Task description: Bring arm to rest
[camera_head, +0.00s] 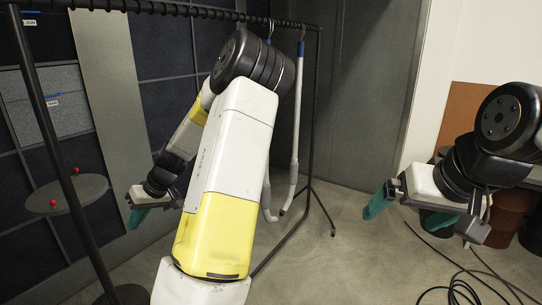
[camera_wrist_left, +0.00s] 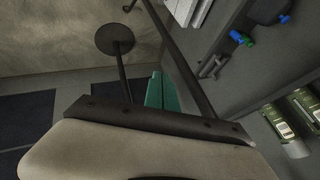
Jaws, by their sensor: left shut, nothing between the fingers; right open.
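My left gripper (camera_head: 135,217) hangs at the left of the head view, below the bent white and yellow left arm (camera_head: 240,130). Its teal fingers are together with nothing between them; they also show closed in the left wrist view (camera_wrist_left: 162,92). My right gripper (camera_head: 405,216) is at the right of the head view, with its two teal fingers spread wide apart and nothing between them. My right arm (camera_head: 506,122) is cut off by the right edge.
A dark rack (camera_head: 318,110) with hangers stands around and behind the left arm. A round grey plate (camera_head: 75,190) with red knobs is left of the left gripper. Black cables (camera_head: 455,285) lie on the floor below the right gripper. Open floor (camera_head: 350,260) lies between the arms.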

